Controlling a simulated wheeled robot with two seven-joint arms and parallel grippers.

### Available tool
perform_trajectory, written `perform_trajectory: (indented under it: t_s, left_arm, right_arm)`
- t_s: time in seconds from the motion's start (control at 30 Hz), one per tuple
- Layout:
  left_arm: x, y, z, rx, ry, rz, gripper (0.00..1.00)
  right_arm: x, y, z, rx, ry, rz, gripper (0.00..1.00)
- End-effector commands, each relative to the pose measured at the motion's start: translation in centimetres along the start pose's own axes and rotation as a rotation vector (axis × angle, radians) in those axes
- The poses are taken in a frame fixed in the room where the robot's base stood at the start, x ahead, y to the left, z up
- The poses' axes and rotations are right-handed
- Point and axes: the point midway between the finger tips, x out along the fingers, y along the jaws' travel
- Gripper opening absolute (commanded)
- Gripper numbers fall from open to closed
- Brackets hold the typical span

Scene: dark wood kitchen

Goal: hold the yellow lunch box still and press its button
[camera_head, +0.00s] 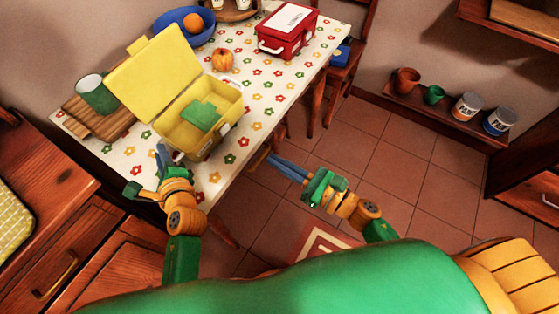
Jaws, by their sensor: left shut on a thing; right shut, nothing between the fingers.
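The yellow lunch box (229,97) stands on the table with its lid (150,72) raised and tilted back to the left. A green thing (201,116) lies inside it. My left gripper (163,152) is at the box's near left corner, shut on it as far as I can see; the contact is small in the picture. My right gripper (275,160) is shut and empty, off the table's right edge, to the right of the box and apart from it. I cannot make out the button clearly.
The table (262,102) also holds a red lunch box (288,30), a pumpkin (222,60), a blue bowl (170,20) with an orange, and a green mug (97,95) by a wooden board (112,125). A chair (345,60) stands right of the table. Open floor lies to the right.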

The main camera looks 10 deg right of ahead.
Motion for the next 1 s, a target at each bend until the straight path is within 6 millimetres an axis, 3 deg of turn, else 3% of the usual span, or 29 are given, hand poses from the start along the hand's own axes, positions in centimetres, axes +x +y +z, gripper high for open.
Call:
perform_trajectory:
  t_s: [0.13, 0.17, 0.2, 0.27, 0.3, 0.63, 1.0]
  left_arm:
    - [0.0, 0.2, -0.1, 0.003, 0.001, 0.004, 0.00]
    - [0.0, 0.2, -0.1, 0.003, 0.001, 0.004, 0.18]
    - [0.0, 0.2, -0.1, 0.003, 0.001, 0.004, 0.28]
    - [0.0, 0.1, -0.1, 0.002, 0.000, 0.003, 0.45]
    - [0.0, 0.1, 0.0, 0.002, 0.000, 0.003, 0.47]
    - [-0.7, 0.1, -0.1, 0.001, 0.002, 0.002, 0.47]
    - [-10.1, 0.2, -0.1, 0.002, 0.004, 0.006, 0.47]
  right_arm:
    - [0.0, 0.0, 0.0, 0.000, 0.000, 0.000, 0.00]
    - [0.0, 0.0, 0.0, 0.000, 0.000, 0.000, 0.00]
    - [0.0, 0.0, 0.0, 0.000, 0.000, 0.000, 0.00]
    - [0.0, 0.0, 0.0, 0.000, 0.000, 0.000, 0.00]
    - [0.0, 0.0, 0.0, 0.000, 0.000, 0.000, 0.00]
    - [0.0, 0.0, 0.0, 0.000, 0.000, 0.000, 0.00]
    - [0.0, 0.0, 0.0, 0.000, 0.000, 0.000, 0.00]
